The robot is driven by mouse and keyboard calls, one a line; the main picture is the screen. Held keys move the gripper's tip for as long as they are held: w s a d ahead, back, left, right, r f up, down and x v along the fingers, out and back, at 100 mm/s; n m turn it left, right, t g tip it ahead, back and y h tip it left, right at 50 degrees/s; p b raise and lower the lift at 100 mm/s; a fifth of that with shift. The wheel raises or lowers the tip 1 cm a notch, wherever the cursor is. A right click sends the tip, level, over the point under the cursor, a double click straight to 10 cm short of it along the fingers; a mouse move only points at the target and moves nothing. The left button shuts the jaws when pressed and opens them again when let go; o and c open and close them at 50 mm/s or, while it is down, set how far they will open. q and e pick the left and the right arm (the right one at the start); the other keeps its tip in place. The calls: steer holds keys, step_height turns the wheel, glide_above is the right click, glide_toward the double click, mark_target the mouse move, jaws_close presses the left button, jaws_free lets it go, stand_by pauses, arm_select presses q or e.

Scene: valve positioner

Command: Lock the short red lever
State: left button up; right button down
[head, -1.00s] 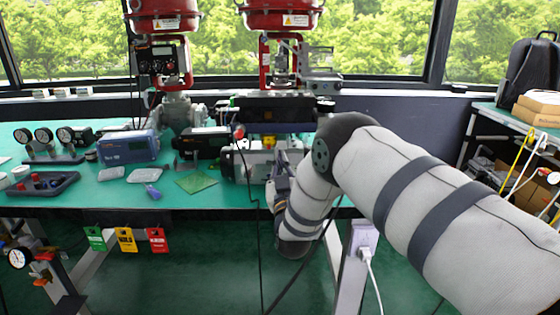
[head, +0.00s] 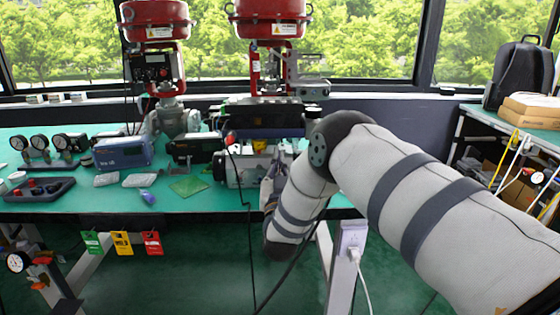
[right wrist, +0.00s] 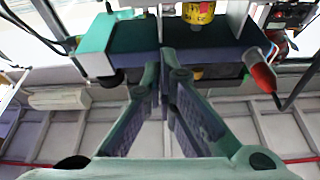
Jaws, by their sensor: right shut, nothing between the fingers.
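A short red lever (head: 231,137) stands at the left of the valve positioner assembly (head: 262,118) on the green bench. In the right wrist view, a red-tipped lever with a grey sleeve (right wrist: 262,77) sits right of the fingers, beside the dark housing. I cannot tell from its look whether it is locked. My right gripper (right wrist: 165,65) is shut and empty, its fingertips left of the lever and apart from it. In the head view my right gripper (head: 268,190) is at the bench's front edge, partly hidden by my forearm. My left gripper is out of view.
A yellow part (right wrist: 198,12) sits beyond the fingertips, with a teal-and-white block (right wrist: 110,45) to its left. A black cable (head: 246,190) hangs over the bench front. A blue box (head: 124,152) and gauges (head: 40,142) stand on the left side.

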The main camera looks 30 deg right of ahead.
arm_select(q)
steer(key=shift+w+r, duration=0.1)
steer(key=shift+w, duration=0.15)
arm_select(e)
steer(key=v, duration=0.7)
steer(key=shift+w+a+f, duration=0.3)
steer(key=shift+a+f, duration=0.05)
steer(key=shift+f, duration=0.05)
